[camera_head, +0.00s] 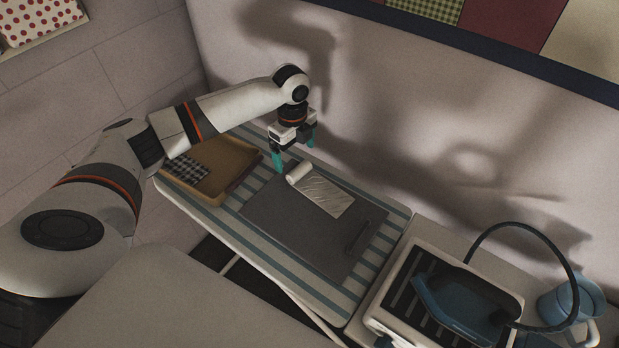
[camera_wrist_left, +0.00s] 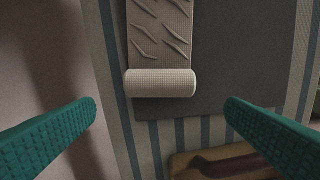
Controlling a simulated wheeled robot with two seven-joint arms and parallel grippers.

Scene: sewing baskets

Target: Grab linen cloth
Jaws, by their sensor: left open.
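The linen cloth (camera_head: 324,193) is pale, wrinkled and rolled at one end. It lies on a dark grey mat (camera_head: 290,230) on the striped ironing board. In the left wrist view, the cloth's rolled end (camera_wrist_left: 160,83) lies across the view, above the gap between my fingers, with its wrinkled flat part (camera_wrist_left: 160,30) running to the top edge. My left gripper (camera_head: 294,158) is open, with teal fingers pointing down above the board near the rolled end. Its fingers also show in the left wrist view (camera_wrist_left: 160,108), apart and empty. My right gripper is not in view.
A tan tray (camera_head: 240,178) with a black-and-white checked cloth (camera_head: 188,167) stands on the board's left end. The wall is close behind the board.

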